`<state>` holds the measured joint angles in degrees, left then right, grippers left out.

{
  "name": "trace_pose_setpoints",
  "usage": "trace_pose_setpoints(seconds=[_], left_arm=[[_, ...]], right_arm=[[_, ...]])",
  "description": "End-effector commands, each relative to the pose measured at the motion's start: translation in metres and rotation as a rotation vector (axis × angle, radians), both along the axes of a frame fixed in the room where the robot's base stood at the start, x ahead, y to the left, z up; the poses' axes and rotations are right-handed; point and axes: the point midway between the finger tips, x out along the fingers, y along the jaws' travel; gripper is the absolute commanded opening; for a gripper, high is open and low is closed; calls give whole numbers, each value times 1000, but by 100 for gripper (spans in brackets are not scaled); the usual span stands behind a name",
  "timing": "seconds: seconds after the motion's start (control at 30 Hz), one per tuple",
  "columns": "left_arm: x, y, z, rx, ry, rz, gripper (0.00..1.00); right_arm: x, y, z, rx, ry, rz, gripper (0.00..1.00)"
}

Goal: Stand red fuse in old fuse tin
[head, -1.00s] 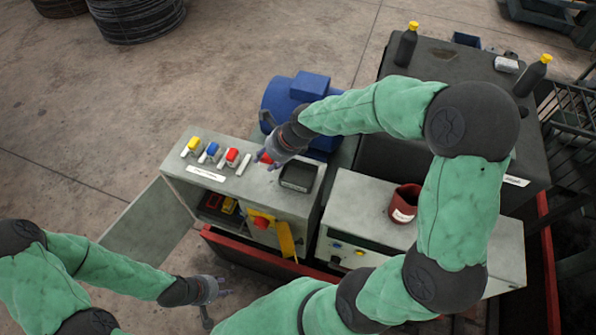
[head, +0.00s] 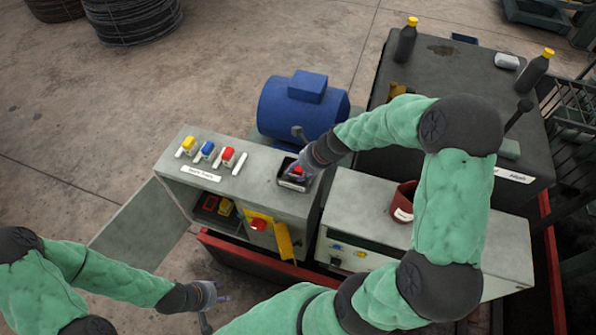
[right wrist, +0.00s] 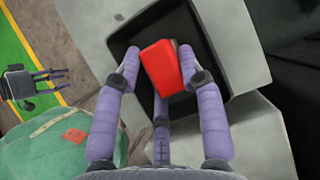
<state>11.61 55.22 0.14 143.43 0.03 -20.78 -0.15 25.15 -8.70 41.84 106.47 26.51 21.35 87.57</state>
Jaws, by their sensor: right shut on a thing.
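A red fuse (right wrist: 160,70) is gripped by my right gripper (head: 298,173); its fingers close on both sides of it in the right wrist view (right wrist: 158,82). The fuse also shows in the head view (head: 297,171). It is over or inside a black open tray (head: 283,182) on the grey cabinet top; I cannot tell if it touches the bottom. The tray's dark walls surround it in the wrist view (right wrist: 213,20). A dark red tin (head: 402,213) with a white label stands on the right-hand box. My left gripper (head: 222,292) is open and empty, low in front of the cabinet.
The cabinet top (head: 262,192) carries a row of yellow (head: 188,144), blue (head: 207,150) and red (head: 228,156) pieces at left. A cabinet door (head: 140,235) hangs open. A blue motor (head: 300,105) stands behind. Dark bottles with yellow caps (head: 405,42) stand further back.

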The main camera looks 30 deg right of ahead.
Motion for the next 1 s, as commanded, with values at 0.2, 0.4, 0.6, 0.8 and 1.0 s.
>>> trace_pose_setpoints(seconds=[0.2, 0.4, 0.6, 0.8, 1.0], left_arm=[[0, 0, 0, 0, 0, 0, 40], [0, 0, -2, 0, 0, 0, 40], [0, 0, -2, 0, 0, 0, 40], [0, 0, -1, 0, 0, 0, 40], [0, 0, 3, 0, 0, 0, 40]], right_arm=[[0, 0, -1, -1, -1, 0, 5], [0, 0, -5, 0, 0, 0, 5], [0, 0, -4, 0, 0, 0, 63], [0, 0, -4, 0, 0, 0, 63], [-5, -4, 11, 0, -1, -1, 63]])
